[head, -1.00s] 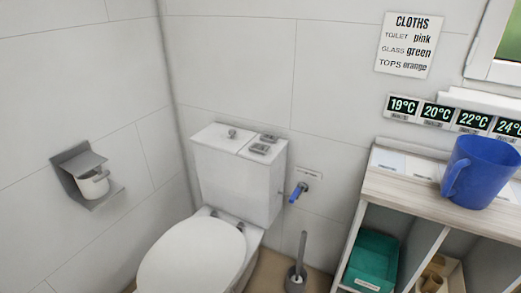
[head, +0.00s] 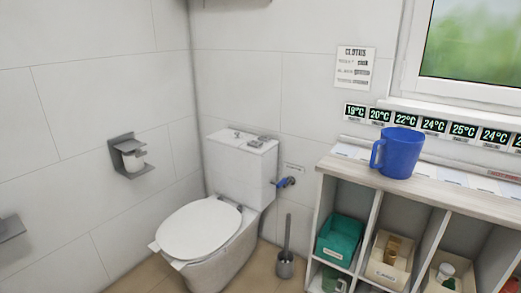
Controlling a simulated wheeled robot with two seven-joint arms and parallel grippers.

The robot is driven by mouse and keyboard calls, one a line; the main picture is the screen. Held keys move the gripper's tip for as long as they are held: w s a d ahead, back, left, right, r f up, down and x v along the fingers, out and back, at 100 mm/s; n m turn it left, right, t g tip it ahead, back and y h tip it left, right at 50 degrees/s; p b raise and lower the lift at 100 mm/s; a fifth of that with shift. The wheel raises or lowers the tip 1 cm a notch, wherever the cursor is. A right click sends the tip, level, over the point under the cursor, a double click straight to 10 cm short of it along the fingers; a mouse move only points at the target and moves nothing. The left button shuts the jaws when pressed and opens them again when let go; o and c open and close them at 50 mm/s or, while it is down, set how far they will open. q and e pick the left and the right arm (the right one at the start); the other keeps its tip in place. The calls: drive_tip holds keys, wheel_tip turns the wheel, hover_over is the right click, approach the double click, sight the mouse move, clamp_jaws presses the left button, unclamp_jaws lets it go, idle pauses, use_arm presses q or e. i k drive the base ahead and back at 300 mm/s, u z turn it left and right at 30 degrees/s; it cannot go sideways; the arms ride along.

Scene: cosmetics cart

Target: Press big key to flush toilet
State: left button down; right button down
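The white toilet (head: 215,240) stands in the corner with its lid (head: 200,230) down. Its tank (head: 240,172) is behind the bowl against the wall. On the tank top sit two small grey flush keys (head: 257,141), close together on the right part; from here I cannot tell which is bigger. A small knob (head: 237,133) is on the left part of the tank top. Neither of my grippers is in view.
A blue valve handle (head: 286,182) sticks out of the wall right of the tank. A toilet brush (head: 285,262) stands on the floor beside the bowl. A shelf unit (head: 335,168) with a blue jug (head: 399,153) stands at right. A paper holder (head: 128,156) is on the left wall.

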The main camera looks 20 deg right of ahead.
sight(254, 143)
drive_tip(key=z, duration=0.3)
drive_tip(key=i, duration=0.45)
drive_tip(key=z, duration=0.65)
drive_tip(key=i, duration=1.05)
drive_tip(key=u, duration=0.8)
drive_tip(key=i, duration=0.65)
drive_tip(key=u, duration=0.7)
